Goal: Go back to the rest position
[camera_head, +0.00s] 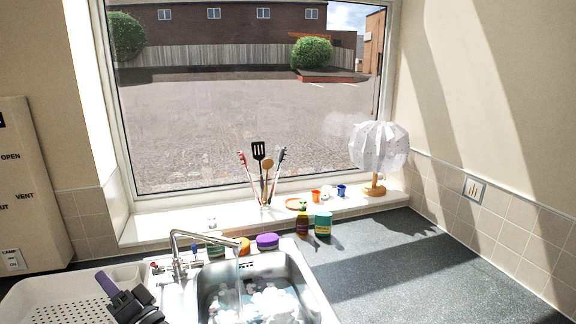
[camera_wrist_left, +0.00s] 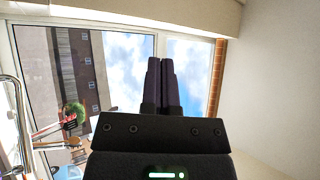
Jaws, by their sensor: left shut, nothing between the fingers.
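My left gripper (camera_head: 107,284) shows at the lower left of the head view, over the white perforated drainer beside the sink. In the left wrist view its two dark fingers (camera_wrist_left: 162,85) lie side by side, closed together with nothing between them. The fingers point up in that picture, against the window and the sky. My right gripper is in neither view.
A sink (camera_head: 316,299) with a running tap (camera_head: 176,250) holds foamy water. Utensils (camera_head: 263,175) and a white lamp (camera_head: 379,148) stand on the sill. The right worktop (camera_head: 420,280) is clear.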

